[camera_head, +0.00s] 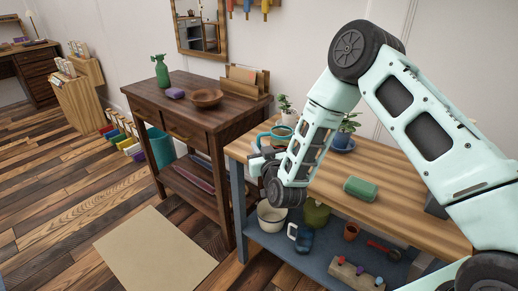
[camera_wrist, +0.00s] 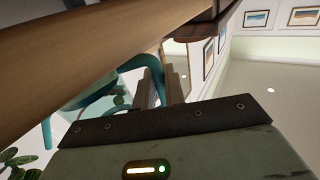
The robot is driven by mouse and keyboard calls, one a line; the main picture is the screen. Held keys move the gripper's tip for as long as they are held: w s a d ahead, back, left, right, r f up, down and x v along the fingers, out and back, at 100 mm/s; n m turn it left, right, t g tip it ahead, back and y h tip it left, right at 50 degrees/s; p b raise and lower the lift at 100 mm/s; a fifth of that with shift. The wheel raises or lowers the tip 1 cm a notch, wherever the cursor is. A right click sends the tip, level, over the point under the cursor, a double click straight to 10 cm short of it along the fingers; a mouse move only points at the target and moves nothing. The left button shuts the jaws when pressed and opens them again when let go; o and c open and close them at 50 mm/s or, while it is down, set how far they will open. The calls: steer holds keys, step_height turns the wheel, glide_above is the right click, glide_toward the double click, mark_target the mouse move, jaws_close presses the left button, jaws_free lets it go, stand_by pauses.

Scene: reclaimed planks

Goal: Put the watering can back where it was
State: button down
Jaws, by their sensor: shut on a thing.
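My gripper (camera_head: 262,160) is at the bench's left end and is shut on the watering can. In the wrist view the teal curved part of the can (camera_wrist: 152,66) shows beyond my dark gripper edge, close to a wooden board edge. I cannot tell whether the can rests on the bench or is held just above it.
A dark wooden table (camera_head: 215,118) stands left.

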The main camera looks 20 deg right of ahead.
steer(key=c, duration=1.5)
jaws_free()
steer(key=s, duration=1.2)
steer(key=s+a+r+n+g+y, duration=0.2)
steer(key=s+a+g, duration=0.2)
steer(key=a+g, duration=0.15)
steer(key=s+a+r+n+g+y, duration=0.2)
steer(key=s+a+n+g, duration=0.15)
steer(key=a, duration=0.25)
steer(key=s+d+r+g+h, duration=0.1)
steer(key=s+d+r+g, duration=0.1)
steer(key=s, duration=0.5)
steer(key=s+d+r+n+g+h, duration=0.1)
steer(key=s+d+r+g+h, duration=0.1)
steer(key=s+g, duration=0.2)
steer(key=s+d+r+g+h+b, duration=0.1)
steer(key=s+d+r+g, duration=0.1)
steer(key=s, duration=0.9)
steer(key=shift+d+r+n+g, duration=0.1)
steer(key=shift+r+n+g, duration=0.2)
steer(key=shift+g, duration=0.2)
